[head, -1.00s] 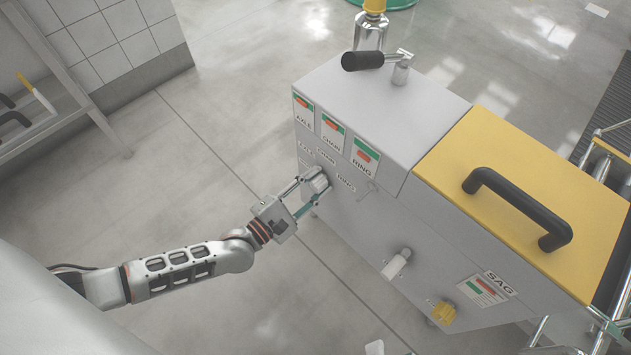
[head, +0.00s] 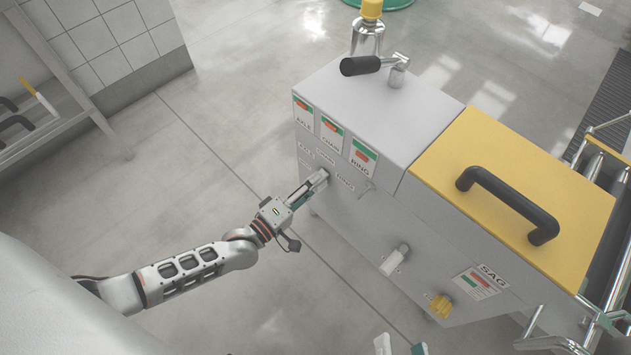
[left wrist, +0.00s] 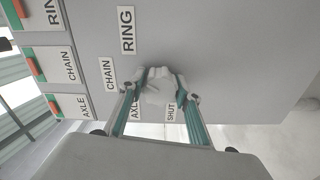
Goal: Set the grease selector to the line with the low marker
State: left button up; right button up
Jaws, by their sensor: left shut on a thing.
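The grease selector, a pale knob (left wrist: 158,91), sits on the cabinet's grey side among labels reading AXLE, CHAIN, RING and SHUT. My left gripper (left wrist: 160,84) is shut on it, one finger on each side. In the head view the left gripper (head: 318,179) reaches the panel and largely hides the knob. I cannot tell which label the knob points to. Above are the AXLE card (head: 303,111), CHAIN card (head: 331,134) and RING card (head: 363,158) with red and green markers; the RING red marker looks lower on its card. My right gripper (head: 400,347) shows open fingertips at the bottom edge.
A rack (head: 45,130) stands at far left. The floor between is clear.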

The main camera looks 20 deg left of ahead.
pick_arm(q)
jog(key=shift+m, duration=0.8)
jog(key=shift+f, duration=0.1)
jog(key=o, duration=1.1)
jog(key=v, duration=1.2)
